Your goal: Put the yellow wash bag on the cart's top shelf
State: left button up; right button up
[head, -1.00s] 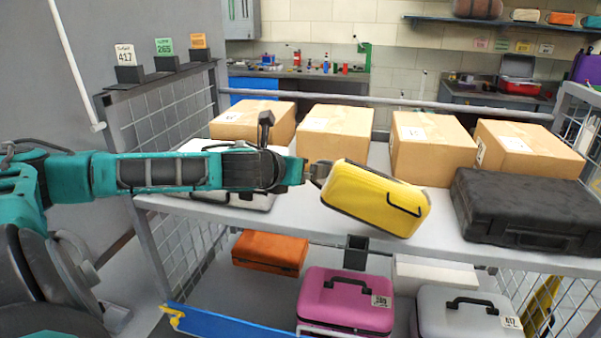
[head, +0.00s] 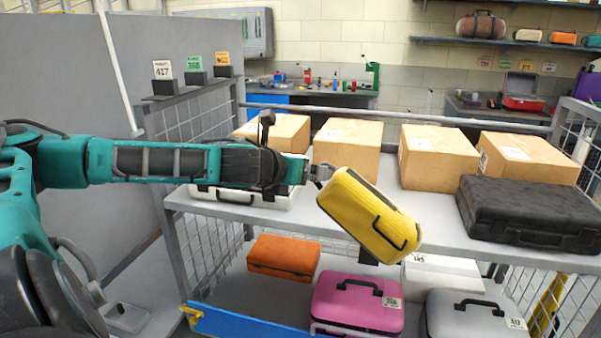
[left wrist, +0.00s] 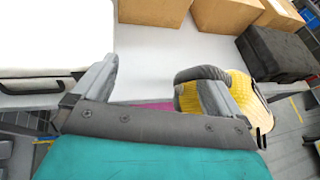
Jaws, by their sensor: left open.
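The yellow wash bag (head: 362,212) is tilted steeply at the front edge of the cart's top shelf (head: 437,222), its right end low and hanging below the edge. I cannot tell whether it rests on the shelf. My left gripper (head: 320,172) is at the bag's upper left end. In the left wrist view, its two fingers (left wrist: 152,88) are spread apart with an empty gap between them. The bag (left wrist: 240,92) shows there beside and behind the right finger, not between the fingers. My right gripper is not in view.
Several cardboard boxes (head: 440,157) line the back of the shelf. A black case (head: 530,212) is at right and a white case (head: 245,196) at left, under my arm. Orange (head: 283,257), pink (head: 358,300) and grey (head: 470,315) cases sit below.

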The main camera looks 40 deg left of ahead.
pick_arm(q)
jog(key=shift+r, duration=0.1)
jog(key=shift+c, duration=0.3)
grip_shut()
dwell(0.6)
dwell(0.4)
